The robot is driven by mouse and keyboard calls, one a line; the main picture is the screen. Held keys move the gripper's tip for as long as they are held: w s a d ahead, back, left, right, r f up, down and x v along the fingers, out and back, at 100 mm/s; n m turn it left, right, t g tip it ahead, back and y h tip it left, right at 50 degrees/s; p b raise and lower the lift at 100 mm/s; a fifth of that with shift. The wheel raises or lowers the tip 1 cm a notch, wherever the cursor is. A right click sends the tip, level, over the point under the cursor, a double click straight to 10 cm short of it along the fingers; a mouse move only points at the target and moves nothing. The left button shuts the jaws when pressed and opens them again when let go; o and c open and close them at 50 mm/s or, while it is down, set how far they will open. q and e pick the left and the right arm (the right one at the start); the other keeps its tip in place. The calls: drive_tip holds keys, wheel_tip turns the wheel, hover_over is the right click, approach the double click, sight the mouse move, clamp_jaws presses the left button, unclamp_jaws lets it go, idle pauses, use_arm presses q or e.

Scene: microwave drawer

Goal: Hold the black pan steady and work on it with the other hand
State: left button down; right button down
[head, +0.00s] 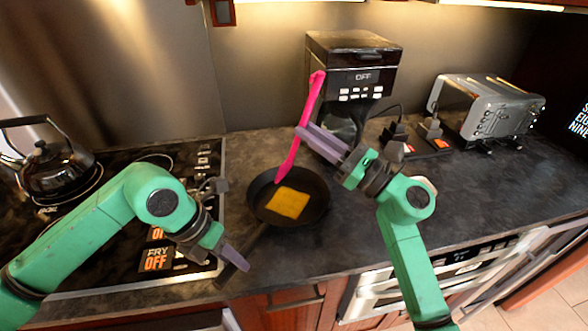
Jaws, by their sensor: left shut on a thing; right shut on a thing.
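The black pan (262,212) sits on the dark counter just right of the stove. A flat yellow-orange square (287,203) lies inside it. My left gripper (236,262) is at the pan's handle (240,262), near the counter's front edge, and is shut on it. My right gripper (318,138) is above and right of the pan, shut on a pink spatula (303,118). The spatula slants down to the left, its tip over the pan's far side near the yellow square. I cannot tell whether the tip touches the pan.
A black coffee maker (352,62) stands behind the pan. A silver toaster (487,105) stands at the back right, with power plugs (431,126) left of it. A kettle (48,168) sits on the stove at left. The counter right of my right arm is clear.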

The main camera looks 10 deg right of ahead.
idle(0.4)
drive_tip(key=w+a+n+g+h, duration=0.1)
drive_tip(key=w+a+g+h, duration=0.1)
drive_tip(key=w+a+g, duration=0.7)
drive_tip(key=w+m+t+h, duration=0.2)
drive_tip(key=w+h, duration=0.1)
drive_tip(key=w+r+m+t+h, duration=0.1)
drive_tip(key=w+m+h, duration=0.1)
drive_tip(key=h, duration=0.2)
drive_tip(key=shift+w+d+r+m+t, duration=0.1)
drive_tip(key=shift+w+r+m+t, duration=0.05)
drive_tip(key=shift+w+m+t, duration=0.25)
wheel_tip(320, 180, down, 7)
drive_tip(key=shift+s+f, duration=0.15)
drive_tip(key=shift+f, duration=0.2)
idle(0.4)
